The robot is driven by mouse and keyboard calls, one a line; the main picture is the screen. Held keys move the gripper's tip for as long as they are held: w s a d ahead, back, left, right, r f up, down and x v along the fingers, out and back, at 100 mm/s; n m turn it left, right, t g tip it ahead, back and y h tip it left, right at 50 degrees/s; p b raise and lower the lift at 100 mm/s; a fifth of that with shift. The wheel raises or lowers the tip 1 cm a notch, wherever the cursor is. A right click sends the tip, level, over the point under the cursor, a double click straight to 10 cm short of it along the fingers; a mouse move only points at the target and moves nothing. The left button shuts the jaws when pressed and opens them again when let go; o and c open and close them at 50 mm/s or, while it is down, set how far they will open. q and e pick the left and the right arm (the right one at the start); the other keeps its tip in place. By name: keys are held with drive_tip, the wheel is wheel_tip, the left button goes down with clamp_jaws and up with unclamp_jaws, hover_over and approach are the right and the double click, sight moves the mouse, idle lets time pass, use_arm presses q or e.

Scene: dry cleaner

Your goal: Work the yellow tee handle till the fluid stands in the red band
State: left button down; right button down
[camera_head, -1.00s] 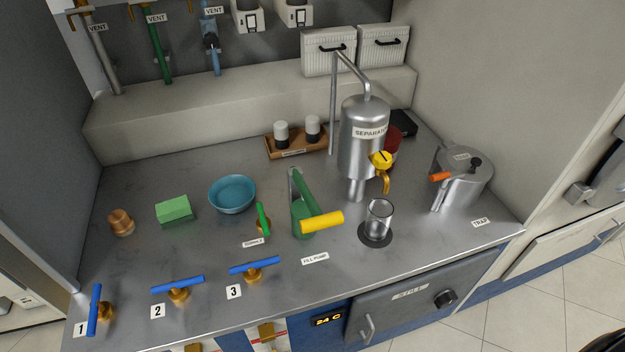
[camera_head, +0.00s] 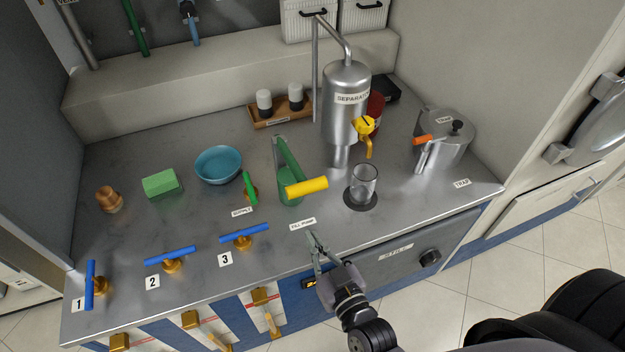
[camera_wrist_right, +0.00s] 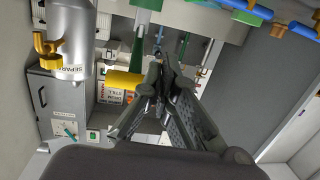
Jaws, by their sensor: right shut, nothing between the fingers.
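The yellow tee handle (camera_head: 306,187) tops the green lever of the fill pump (camera_head: 289,193), near the counter's middle. It also shows in the right wrist view (camera_wrist_right: 124,83), left of the fingers. My right gripper (camera_head: 313,237) is shut and empty, in front of the handle and lower in the head view, apart from it. Its closed fingers (camera_wrist_right: 160,78) fill the middle of the wrist view. White strips with red marks (camera_head: 263,300) show on the counter's front face; I cannot make out a fluid level there. My left gripper is out of view.
The small green-handled supply valve (camera_head: 250,188) is close on the left. Blue-handled valves (camera_head: 243,233) line the front edge. The steel trap pot (camera_head: 446,140) stands at right.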

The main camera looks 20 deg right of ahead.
wheel_tip(320, 180, up, 12)
drive_tip(key=d+m+t+h, duration=0.1)
drive_tip(key=d+t, duration=0.1)
drive_tip(key=shift+s+d+r+t, duration=0.15)
drive_tip(key=shift+s+d+t, duration=0.15)
drive_tip(key=shift+t, duration=0.1)
drive_tip(key=shift+w, duration=0.15)
drive_tip(key=r+p, duration=0.2)
drive_tip(key=p, duration=0.2)
hover_over(312, 183)
drive_tip(key=shift+s+a+f, duration=0.15)
drive_tip(key=shift+s+a, duration=0.15)
drive_tip(key=shift+s, duration=0.15)
drive_tip(key=f, duration=0.2)
drive_tip(key=s+f, duration=0.1)
drive_tip(key=f, duration=0.1)
drive_tip(key=shift+f, duration=0.15)
drive_tip(key=shift+w, duration=0.1)
drive_tip(key=shift+f, duration=0.1)
